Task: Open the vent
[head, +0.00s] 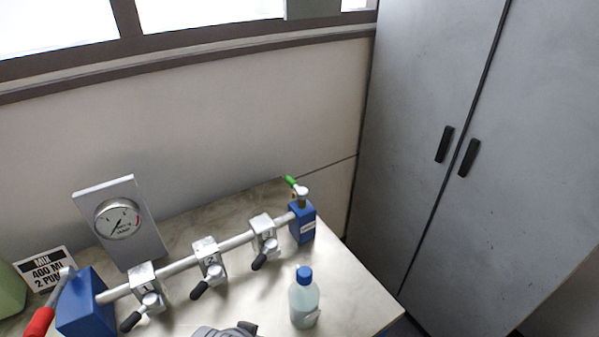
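A pipe manifold (180,267) runs across the bench between two blue blocks. The right blue block (302,226) has a small white label too small to read and carries a metal fitting with a green lever (290,181) tilted up to the left. The left blue block (88,303) has a lever with a red grip (40,322) beside it. Several valves with black-gripped handles sit along the pipe, such as one marked 1 (147,286) and one marked 2 (209,262). No part is legibly labelled as the vent. Neither gripper can be made out.
A dial gauge (118,219) stands behind the pipe. A blue-capped bottle (304,298) stands in front at right. A sign (46,269) and a green vessel (8,290) are at left. A grey and black object (224,331) is cut off below. Grey cabinets (430,80) stand right.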

